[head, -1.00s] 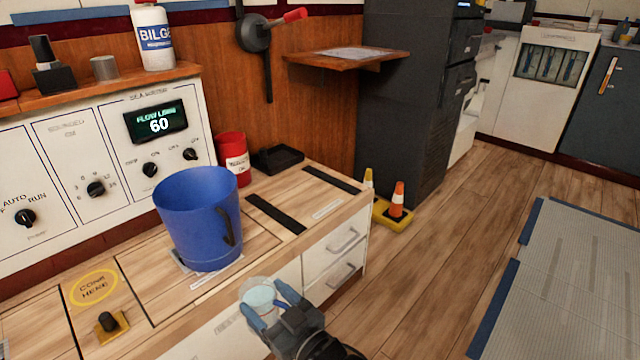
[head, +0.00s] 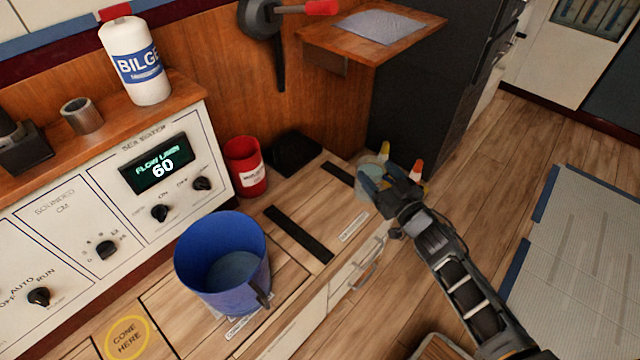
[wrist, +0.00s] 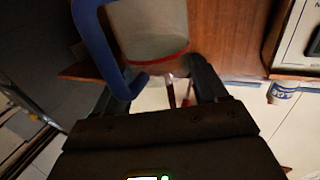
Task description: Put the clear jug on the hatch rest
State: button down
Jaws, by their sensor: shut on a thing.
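The clear jug (head: 367,178) is pale and see-through with a blue handle. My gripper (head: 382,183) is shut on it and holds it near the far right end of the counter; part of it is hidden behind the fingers. In the wrist view the jug (wrist: 152,45) shows a red band and its blue handle between my fingers. A wooden wall shelf with a grey mat (head: 380,27) juts out above and behind the jug. It looks like the hatch rest, but I can read no label on it.
A red can (head: 246,166) and a black tray (head: 297,153) stand at the wall. A dark cabinet (head: 440,75) rises right of the shelf. Orange and yellow cones stand behind my gripper.

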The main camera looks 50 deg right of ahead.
jog(key=w+a+f+b, duration=0.4)
jog(key=w+f+b, duration=0.3)
jog(key=w+f, duration=0.3)
jog(key=shift+w+a+f, duration=0.3)
jog(key=shift+w+f, duration=0.05)
